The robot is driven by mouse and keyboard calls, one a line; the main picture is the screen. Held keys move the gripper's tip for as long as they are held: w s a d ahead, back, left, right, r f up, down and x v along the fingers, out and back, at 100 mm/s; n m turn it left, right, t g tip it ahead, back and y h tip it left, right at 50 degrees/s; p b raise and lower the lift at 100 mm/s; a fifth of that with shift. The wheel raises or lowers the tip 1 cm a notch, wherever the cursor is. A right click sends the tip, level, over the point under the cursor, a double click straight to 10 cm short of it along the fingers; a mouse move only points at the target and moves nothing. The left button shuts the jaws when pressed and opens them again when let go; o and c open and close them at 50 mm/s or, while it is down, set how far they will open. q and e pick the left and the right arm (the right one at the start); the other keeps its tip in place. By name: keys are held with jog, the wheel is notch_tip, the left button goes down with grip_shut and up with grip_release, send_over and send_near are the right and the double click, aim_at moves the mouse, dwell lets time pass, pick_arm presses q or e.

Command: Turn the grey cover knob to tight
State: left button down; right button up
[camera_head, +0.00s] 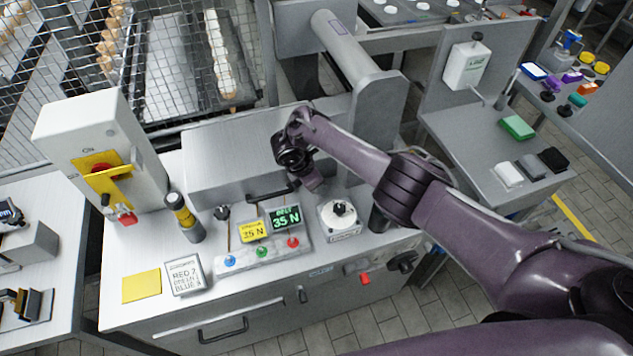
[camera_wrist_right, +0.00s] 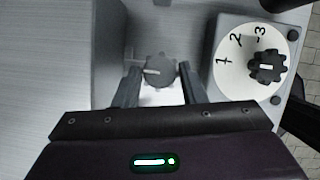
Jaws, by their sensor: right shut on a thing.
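The grey cover (camera_head: 235,150) is a long box on the bench, with a black handle (camera_head: 272,192) on its front. My right gripper (camera_head: 312,183) is at the right end of the cover, where it hides the knob in the head view. In the right wrist view, the dark grey knob (camera_wrist_right: 160,70) sits between the two fingertips of my right gripper (camera_wrist_right: 160,78), which is shut on it. A pale mark on the knob points left in that view. My left gripper is not in view.
A white dial with numbers 1, 2, 3 and a black knob (camera_wrist_right: 267,68) stands close to the right of the gripper. In front are a yellow 35 N display (camera_head: 253,231), a green one (camera_head: 285,217) and coloured buttons. A control box (camera_head: 100,150) stands left.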

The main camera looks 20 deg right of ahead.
jog(key=shift+w+r, duration=0.1)
jog(key=o, duration=1)
jog(key=p+v, duration=0.1)
jog(key=v, duration=0.6)
jog(key=shift+a+r+p, duration=0.15)
jog(key=shift+r+p, duration=0.15)
jog(key=shift+r, duration=0.05)
jog(key=shift+f, duration=0.1)
